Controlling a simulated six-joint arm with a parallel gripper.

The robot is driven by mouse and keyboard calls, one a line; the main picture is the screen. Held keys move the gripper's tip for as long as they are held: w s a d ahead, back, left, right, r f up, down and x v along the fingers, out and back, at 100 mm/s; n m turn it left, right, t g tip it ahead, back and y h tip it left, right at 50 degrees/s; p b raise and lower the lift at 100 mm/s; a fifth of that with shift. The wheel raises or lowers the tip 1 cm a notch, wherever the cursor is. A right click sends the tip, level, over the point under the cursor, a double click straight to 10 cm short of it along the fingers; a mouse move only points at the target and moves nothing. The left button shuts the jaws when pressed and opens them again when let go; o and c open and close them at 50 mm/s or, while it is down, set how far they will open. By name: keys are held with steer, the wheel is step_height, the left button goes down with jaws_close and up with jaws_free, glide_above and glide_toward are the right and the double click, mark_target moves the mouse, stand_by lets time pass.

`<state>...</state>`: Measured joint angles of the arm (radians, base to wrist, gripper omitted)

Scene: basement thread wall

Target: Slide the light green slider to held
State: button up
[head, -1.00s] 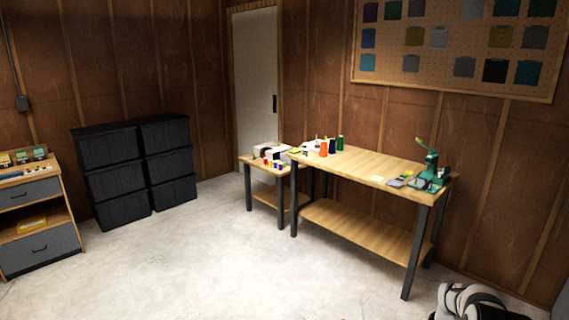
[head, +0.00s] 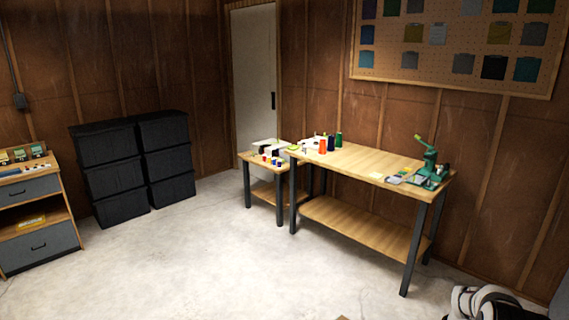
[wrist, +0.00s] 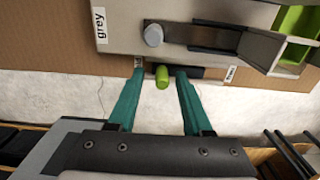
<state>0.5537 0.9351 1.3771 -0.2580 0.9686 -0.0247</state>
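In the wrist view, the light green slider (wrist: 162,78) is a small rounded knob at a short dark slot (wrist: 190,72) in a brown panel. The knob is at the slot's left part. A small label stands near each end of the slot, too small to read surely. My gripper (wrist: 160,72) is open, with one teal finger on each side of the knob. Gaps show between the knob and both fingers. The slider and my gripper cannot be made out in the head view.
Above the slot, a grey unit (wrist: 200,25) carries a round grey knob (wrist: 154,35), a "grey" label and a bright green part (wrist: 297,20). In the head view, a wooden workbench (head: 375,165), black bins (head: 107,145) and a drawer unit (head: 30,187) surround open floor.

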step_height(320, 180, up, 6)
stand_by(0.5)
steer(key=shift+r, duration=2)
steer(key=s+a+r+n, duration=0.1)
steer(key=s+a+r, duration=0.35)
steer(key=a, duration=0.25)
steer(key=s+a+r+y, duration=0.1)
steer(key=s+a+r, duration=0.35)
steer(key=a, duration=0.35)
steer(key=s+a+r+n, duration=0.1)
steer(key=s+a+r, duration=0.2)
steer(key=s+a, duration=0.35)
steer(key=s+a+f, duration=0.1)
steer(key=s+a, duration=0.2)
steer(key=s, duration=0.2)
steer(key=s+a+n, duration=0.1)
steer(key=s+a, duration=0.3)
steer(key=s, duration=0.2)
steer(key=shift+s+f+y, duration=0.25)
steer(key=shift+f+y, duration=0.15)
